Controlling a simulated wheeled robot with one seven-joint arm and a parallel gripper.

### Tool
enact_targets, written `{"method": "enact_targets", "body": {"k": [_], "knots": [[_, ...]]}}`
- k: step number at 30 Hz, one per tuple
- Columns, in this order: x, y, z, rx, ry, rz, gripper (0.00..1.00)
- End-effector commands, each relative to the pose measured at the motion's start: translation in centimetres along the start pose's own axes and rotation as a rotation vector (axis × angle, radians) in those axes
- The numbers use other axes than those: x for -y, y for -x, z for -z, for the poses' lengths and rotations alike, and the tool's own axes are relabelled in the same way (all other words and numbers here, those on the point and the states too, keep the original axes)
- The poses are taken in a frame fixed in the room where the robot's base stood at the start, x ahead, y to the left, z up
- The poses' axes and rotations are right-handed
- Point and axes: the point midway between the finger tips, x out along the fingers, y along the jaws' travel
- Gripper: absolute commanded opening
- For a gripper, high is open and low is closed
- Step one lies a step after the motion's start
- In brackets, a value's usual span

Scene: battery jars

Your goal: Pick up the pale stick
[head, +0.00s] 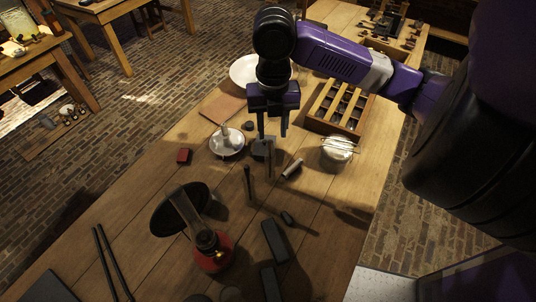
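A short pale stick (292,168) lies at a slant on the wooden table (187,147), right of the table's middle. My gripper (273,132) points down above the table, up and to the left of the stick in the picture. Its two fingers are apart, and I see nothing held between them. A small upright grey piece (270,158) and a dark block (259,150) show just below the fingertips. I cannot tell how high the fingertips are above them.
A lidded metal pot (337,152) stands right of the stick, with a compartmented wooden box (352,123) behind it. A white dish (227,150) is to the left. Dark rods and blocks lie in front. A red-based object (213,254) stands near the front, beside a black oval (166,216).

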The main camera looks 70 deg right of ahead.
Motion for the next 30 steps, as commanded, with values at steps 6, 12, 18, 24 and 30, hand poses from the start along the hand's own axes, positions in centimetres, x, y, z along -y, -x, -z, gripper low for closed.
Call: {"method": "enact_targets", "body": {"k": [6, 12, 18, 24, 30], "knots": [[-0.2, -2.1, -0.1, -0.002, -0.004, -0.002, 0.39], [-0.5, -5.0, -0.4, -0.002, -0.006, -0.002, 0.39], [-0.5, -6.3, -0.4, 0.000, -0.004, -0.002, 0.39], [-0.5, -6.3, -0.4, 0.001, -0.004, -0.002, 0.35], [-0.5, -6.3, -0.4, 0.001, -0.004, -0.002, 0.00]]}}
